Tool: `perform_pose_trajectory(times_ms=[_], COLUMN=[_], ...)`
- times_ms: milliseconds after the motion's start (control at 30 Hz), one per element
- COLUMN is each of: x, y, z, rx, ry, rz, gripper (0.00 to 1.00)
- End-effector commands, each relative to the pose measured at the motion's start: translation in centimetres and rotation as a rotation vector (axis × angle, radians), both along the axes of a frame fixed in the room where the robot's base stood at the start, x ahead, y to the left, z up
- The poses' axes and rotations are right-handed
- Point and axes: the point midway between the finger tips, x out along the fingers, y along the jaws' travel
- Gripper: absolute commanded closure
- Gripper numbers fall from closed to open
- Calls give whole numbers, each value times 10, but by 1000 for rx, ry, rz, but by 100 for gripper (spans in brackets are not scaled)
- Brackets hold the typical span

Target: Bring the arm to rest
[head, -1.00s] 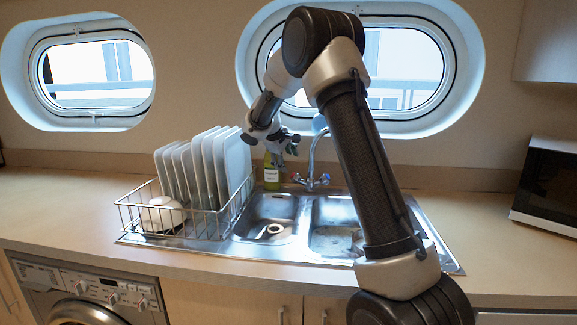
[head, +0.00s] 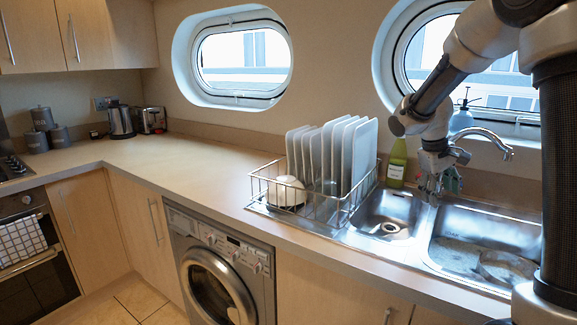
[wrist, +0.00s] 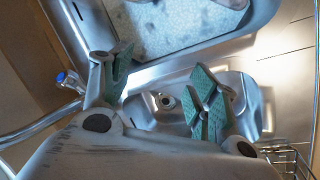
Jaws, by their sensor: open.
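My gripper (head: 437,185) hangs over the double sink (head: 437,262) in the head view, near the divider between the two basins and in front of the tap (head: 490,140). In the wrist view my gripper (wrist: 160,95) has its green-padded fingers spread wide apart with nothing between them. Below them lies the small basin with its drain (wrist: 165,101). My arm is bent, its upper part at the right of the head view.
A dish rack (head: 320,205) with several white plates and a bowl stands left of the sink. A green bottle (head: 397,163) stands behind the sink. A grey item (head: 507,268) lies in the right basin. The counter (head: 190,165) further left is mostly clear.

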Motion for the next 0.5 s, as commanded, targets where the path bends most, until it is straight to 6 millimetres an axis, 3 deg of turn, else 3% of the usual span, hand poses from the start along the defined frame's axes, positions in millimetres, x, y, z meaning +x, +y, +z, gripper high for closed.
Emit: perform_pose_trajectory(times_ms=[100,300,400,500], x=[-73,-187,-231,-261], y=[13,41,53,61], z=[22,43,48,53], rx=[90,251,318,366], ry=[-5,-60,-114,-182], rz=[-76,-178,-208,-221], gripper=[40,40,40,40])
